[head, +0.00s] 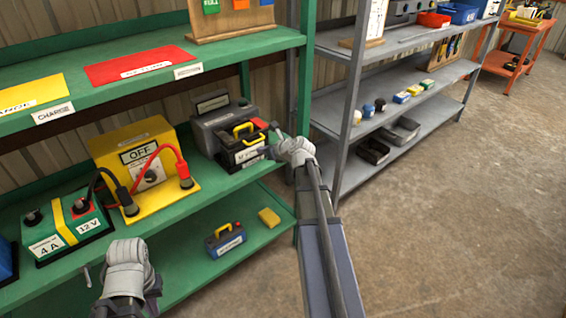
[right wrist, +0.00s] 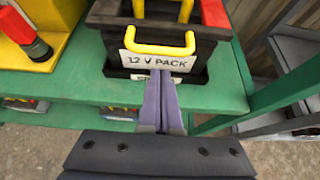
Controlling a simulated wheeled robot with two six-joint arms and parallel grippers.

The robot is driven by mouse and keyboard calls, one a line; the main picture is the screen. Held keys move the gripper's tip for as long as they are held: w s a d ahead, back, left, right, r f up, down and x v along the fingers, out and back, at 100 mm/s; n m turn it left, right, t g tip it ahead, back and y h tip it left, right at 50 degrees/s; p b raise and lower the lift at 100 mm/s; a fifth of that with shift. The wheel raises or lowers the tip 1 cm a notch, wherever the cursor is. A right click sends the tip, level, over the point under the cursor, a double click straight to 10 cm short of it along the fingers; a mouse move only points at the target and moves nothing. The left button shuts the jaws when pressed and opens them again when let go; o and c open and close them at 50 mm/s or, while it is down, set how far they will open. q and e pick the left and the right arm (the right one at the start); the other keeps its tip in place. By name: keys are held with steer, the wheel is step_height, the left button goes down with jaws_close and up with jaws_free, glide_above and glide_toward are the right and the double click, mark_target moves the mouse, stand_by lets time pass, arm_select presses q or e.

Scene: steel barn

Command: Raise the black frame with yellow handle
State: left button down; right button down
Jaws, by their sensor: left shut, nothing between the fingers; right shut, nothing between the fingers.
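The black frame with yellow handle (head: 240,147) stands upright on the green middle shelf, its front labelled "12 V PACK" in the right wrist view (right wrist: 115,38). A yellow handle (right wrist: 160,48) projects from its front, and another yellow bar rises above. My right gripper (right wrist: 160,78) is shut and empty, its tips in front of the label just below the front handle. I cannot tell whether they touch. In the head view, my right gripper (head: 277,150) is beside the frame's right side. My left gripper (head: 152,288) is shut and empty, low at the left before the shelves.
A grey box (head: 214,118) stands behind the frame. A yellow "OFF" unit (head: 130,140) with red and black cables and a green 12 V box (head: 68,228) are to the left. The green rack post (head: 303,70) rises close to my right arm. Concrete floor is clear at right.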

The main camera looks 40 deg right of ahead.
steer(key=s+r+p, duration=0.2)
steer(key=s+p, duration=0.1)
steer(key=s, duration=0.6)
steer(key=shift+d+r, duration=0.3)
